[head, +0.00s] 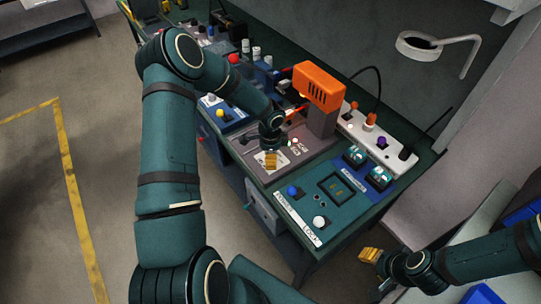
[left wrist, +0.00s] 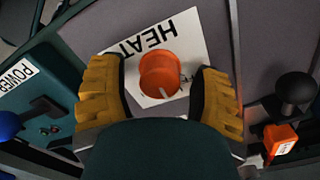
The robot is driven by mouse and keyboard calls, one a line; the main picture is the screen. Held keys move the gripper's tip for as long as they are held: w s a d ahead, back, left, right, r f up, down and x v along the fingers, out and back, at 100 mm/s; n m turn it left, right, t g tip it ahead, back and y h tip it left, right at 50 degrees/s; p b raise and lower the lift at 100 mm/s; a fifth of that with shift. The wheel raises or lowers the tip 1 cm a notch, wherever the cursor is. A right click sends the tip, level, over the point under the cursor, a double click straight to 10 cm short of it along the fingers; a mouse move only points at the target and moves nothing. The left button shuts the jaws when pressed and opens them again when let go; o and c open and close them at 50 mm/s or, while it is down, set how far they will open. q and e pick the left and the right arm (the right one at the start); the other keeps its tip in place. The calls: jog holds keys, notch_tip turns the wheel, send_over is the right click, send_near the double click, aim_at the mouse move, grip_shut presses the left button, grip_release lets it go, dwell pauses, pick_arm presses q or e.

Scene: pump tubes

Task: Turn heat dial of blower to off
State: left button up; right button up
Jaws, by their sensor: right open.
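The orange heat dial (left wrist: 159,72) sits on a white label (left wrist: 187,32) reading HEAT, upside down in the left wrist view. A pale mark on the dial points towards the bottom of that view; small print beside it is partly covered. My left gripper (left wrist: 160,95) is open, its yellow fingers on either side of the dial with gaps between. In the head view my left gripper (head: 268,160) is over the white label and hides the dial. The orange blower (head: 318,86) stands behind it. My right gripper (head: 370,255) is open and empty beyond the bench's right front corner.
A teal panel (head: 322,222) with blue and white knobs and a POWER label lies right of the dial. A white strip (head: 370,135) of switches runs along the back.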

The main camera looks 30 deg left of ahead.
pick_arm(q)
grip_shut()
jog(key=shift+f+n+b, duration=0.1)
jog(key=shift+n+b, duration=1.2)
jog(key=shift+n, duration=0.1)
jog(key=n+b, duration=0.2)
jog(key=n, duration=0.1)
jog(key=shift+n+b, duration=0.9)
jog(key=shift+n, duration=0.6)
jog(key=shift+o, duration=1.4)
grip_release()
